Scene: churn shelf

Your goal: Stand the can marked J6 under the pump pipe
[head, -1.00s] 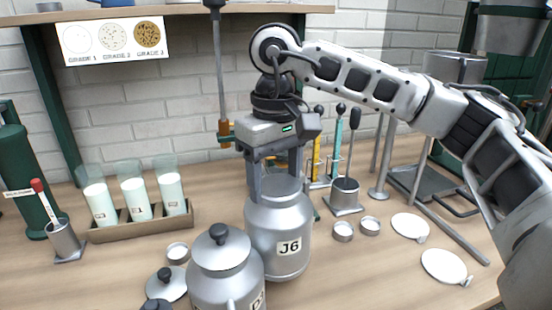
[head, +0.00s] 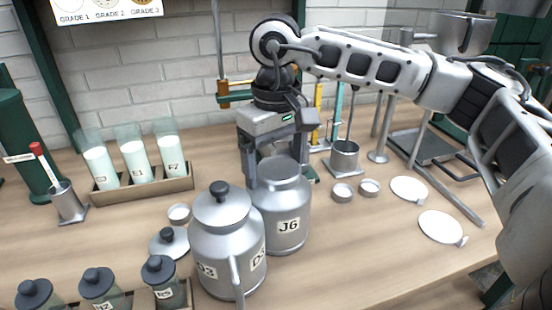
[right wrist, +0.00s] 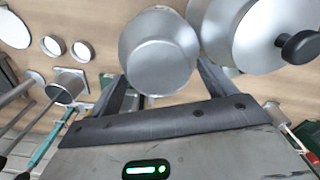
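The can marked J6 (head: 288,226) is a grey metal churn, upright, behind and right of a lidded can (head: 228,240). My right gripper (head: 275,172) comes down over its neck from above, one finger on each side. In the right wrist view the can (right wrist: 158,55) fills the space between the fingers (right wrist: 165,85), which appear to press on its sides. I cannot tell whether its base touches the bench. A vertical rod with a brass fitting (head: 222,95) stands behind the gripper; whether it belongs to the pump is unclear, and the pipe's outlet is hidden. My left gripper is not in view.
The lidded can shows a D3 label and nearly touches J6. Several small dark-lidded jars (head: 98,285) stand at the front left. A rack of milk glasses (head: 150,188) stands behind left. Small metal cups (head: 343,192) and white discs (head: 440,227) lie on the right.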

